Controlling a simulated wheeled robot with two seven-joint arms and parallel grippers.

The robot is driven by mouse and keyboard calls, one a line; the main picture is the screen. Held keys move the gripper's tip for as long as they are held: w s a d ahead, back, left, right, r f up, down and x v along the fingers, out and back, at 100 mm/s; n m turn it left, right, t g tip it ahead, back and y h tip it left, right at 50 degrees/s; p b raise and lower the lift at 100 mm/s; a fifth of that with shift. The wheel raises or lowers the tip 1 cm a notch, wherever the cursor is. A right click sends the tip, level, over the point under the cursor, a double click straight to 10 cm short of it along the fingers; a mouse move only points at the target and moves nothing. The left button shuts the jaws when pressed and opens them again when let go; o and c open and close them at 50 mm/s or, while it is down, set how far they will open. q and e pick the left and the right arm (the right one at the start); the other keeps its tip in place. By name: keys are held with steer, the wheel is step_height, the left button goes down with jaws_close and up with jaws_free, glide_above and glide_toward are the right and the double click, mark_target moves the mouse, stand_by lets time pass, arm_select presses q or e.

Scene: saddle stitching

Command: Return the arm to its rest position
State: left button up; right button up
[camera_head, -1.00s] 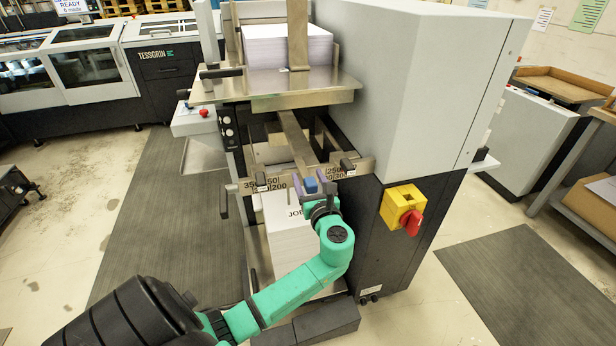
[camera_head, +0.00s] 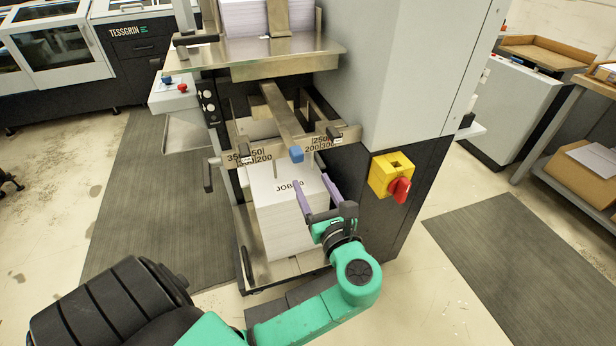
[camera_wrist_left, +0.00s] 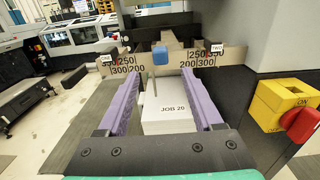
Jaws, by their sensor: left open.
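My left gripper (camera_head: 315,200) is open, with two purple fingers spread apart and nothing between them. It is in front of the paper stack marked JOB 20 (camera_head: 280,215), in the lower bay of the grey machine. A blue knob (camera_head: 296,154) on the scale bar (camera_head: 255,152) stands clear beyond the fingertips. In the left wrist view the gripper (camera_wrist_left: 160,95) shows wide open, with the blue knob (camera_wrist_left: 160,56) ahead between the fingers and the stack (camera_wrist_left: 168,112) below. My right gripper is not in view.
A yellow switch box with a red handle (camera_head: 390,178) sits on the machine's side, right of my left gripper. A metal shelf with an upper paper stack (camera_head: 250,18) overhangs the scale bar. A bench with a cardboard box (camera_head: 580,172) stands at right. Floor mats (camera_head: 515,245) lie clear.

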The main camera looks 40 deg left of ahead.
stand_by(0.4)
arm_select(q)
step_height(320, 180, down, 34)
steer(key=r+n+g+h, duration=0.1)
steer(key=n+g+h, duration=0.3)
steer(key=h, duration=0.5)
steer(key=s+f+n+g+h, duration=0.3)
steer(key=s+f+n, duration=0.2)
steer(key=s+f, duration=0.65)
steer(key=s+f+n+g+h, duration=0.1)
steer(key=s+f+n, duration=0.5)
steer(key=s, duration=0.3)
steer(key=s+f+n+g+h, duration=0.1)
steer(key=s+f+n, duration=0.5)
steer(key=s, duration=0.4)
steer(key=shift+s+n+h, duration=0.15)
steer(key=shift+n+h, duration=0.25)
steer(key=shift+n, duration=0.4)
